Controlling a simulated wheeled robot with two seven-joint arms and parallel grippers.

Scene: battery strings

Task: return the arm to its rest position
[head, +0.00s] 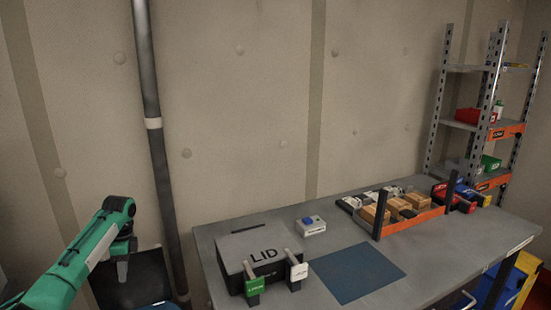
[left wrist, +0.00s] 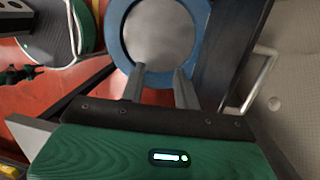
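My left arm, green and dark, comes in from the lower left of the head view. Its gripper (head: 122,270) hangs fingers down, left of the workbench (head: 415,285) and clear of it. In the left wrist view the gripper (left wrist: 158,80) shows two grey fingers standing apart with nothing between them. Behind the fingertips is a blue ring (left wrist: 122,30) around a grey round surface; I cannot tell what it is. My right arm and gripper are in neither view.
A grey case marked LID (head: 250,238) stands at the bench's left, nearest my left arm. A pipe (head: 160,165) runs down the wall behind the gripper.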

